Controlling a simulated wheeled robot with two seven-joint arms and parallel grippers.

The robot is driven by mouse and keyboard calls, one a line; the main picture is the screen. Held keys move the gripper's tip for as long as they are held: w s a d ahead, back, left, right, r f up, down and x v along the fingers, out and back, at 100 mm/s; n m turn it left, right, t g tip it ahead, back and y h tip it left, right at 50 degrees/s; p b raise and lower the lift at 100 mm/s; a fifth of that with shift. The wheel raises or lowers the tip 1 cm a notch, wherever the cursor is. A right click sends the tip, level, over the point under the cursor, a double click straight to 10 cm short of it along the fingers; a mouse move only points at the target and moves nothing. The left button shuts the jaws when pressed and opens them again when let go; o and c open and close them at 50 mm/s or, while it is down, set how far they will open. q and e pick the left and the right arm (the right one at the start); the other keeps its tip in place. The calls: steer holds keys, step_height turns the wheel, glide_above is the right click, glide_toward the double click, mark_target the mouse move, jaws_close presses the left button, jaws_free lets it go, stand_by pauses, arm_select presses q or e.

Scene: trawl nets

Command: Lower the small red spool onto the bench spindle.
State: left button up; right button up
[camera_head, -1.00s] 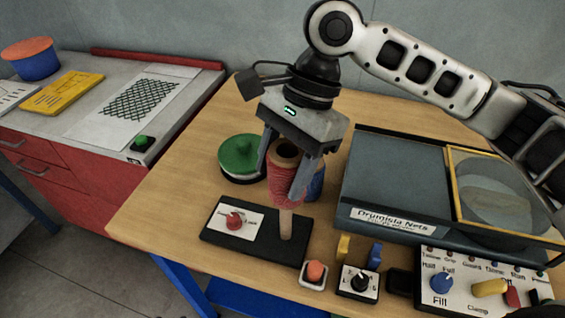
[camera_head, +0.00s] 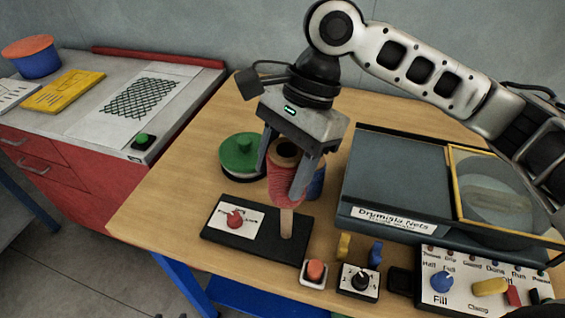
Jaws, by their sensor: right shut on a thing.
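The small red spool (camera_head: 285,186) is upright between the fingers of my right gripper (camera_head: 287,184), which is shut on it. The dark hole in its tan top faces up. The pale wooden bench spindle (camera_head: 286,224) stands on a black base plate (camera_head: 258,246), and its lower part shows just below the spool. The spindle's tip is hidden by the spool, so I cannot tell whether it is inside the bore or behind. My left gripper is not in view.
A green-topped round container (camera_head: 239,153) and a partly hidden blue item (camera_head: 317,184) stand behind the spool. A large grey case (camera_head: 395,180) is to the right, with a control panel (camera_head: 465,285) in front.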

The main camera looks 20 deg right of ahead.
mark_target(282, 215)
steer(key=shift+f+b, duration=0.65)
steer(key=shift+f, duration=5.25)
steer(key=o, duration=1.1)
steer(key=v, duration=1.6)
steer(key=shift+p, duration=0.3)
